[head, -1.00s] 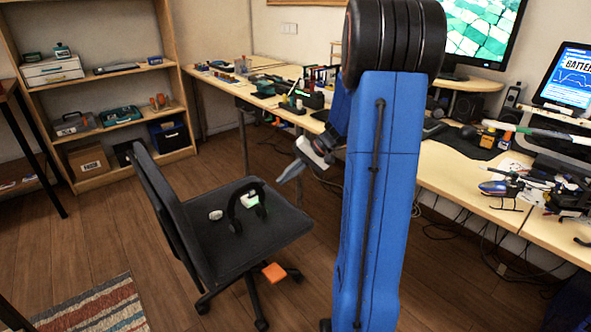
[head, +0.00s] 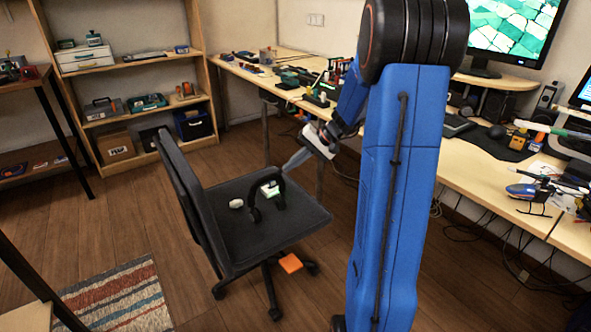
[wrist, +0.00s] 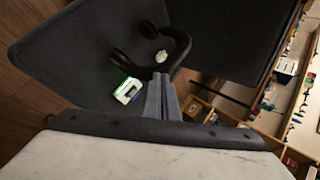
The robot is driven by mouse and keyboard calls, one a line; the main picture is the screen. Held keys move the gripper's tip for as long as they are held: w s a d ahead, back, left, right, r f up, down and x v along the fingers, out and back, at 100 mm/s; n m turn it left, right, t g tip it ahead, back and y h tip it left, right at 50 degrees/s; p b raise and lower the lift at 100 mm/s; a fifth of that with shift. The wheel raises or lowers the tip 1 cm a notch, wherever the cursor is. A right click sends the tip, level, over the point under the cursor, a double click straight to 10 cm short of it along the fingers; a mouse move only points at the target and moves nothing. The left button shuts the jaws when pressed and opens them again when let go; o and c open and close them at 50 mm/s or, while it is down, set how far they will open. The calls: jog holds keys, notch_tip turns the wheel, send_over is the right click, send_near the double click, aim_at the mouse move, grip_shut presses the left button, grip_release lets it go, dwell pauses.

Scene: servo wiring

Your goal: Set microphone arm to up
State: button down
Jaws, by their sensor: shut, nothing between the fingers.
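A black headset (head: 253,200) stands on the seat of the black office chair (head: 225,222). In the wrist view the headset (wrist: 184,42) lies beyond the fingertips, its band curving up and right. I cannot make out its microphone arm or which way it points. My gripper (head: 287,167) is shut and empty, just above and to the right of the headset in the head view. In the wrist view my gripper (wrist: 161,77) points at the seat, its tips overlapping the headset's lower edge; I cannot tell if they touch.
A white-and-green device (head: 270,189) and a small pale rounded object (head: 236,203) also lie on the seat. The chair's backrest rises at left. A cluttered desk (head: 465,165) runs behind my arm at right. An orange item (head: 290,263) is near the chair base.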

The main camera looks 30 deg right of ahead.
jog(key=w, duration=0.2)
jog(key=shift+w+a+r, duration=0.1)
jog(key=shift+w+r, duration=0.1)
jog(key=shift+w, duration=0.15)
jog(key=shift+s+f, duration=0.1)
jog(key=shift+s, duration=0.05)
jog(key=shift+s+f, duration=0.2)
jog(key=shift+s, duration=0.4)
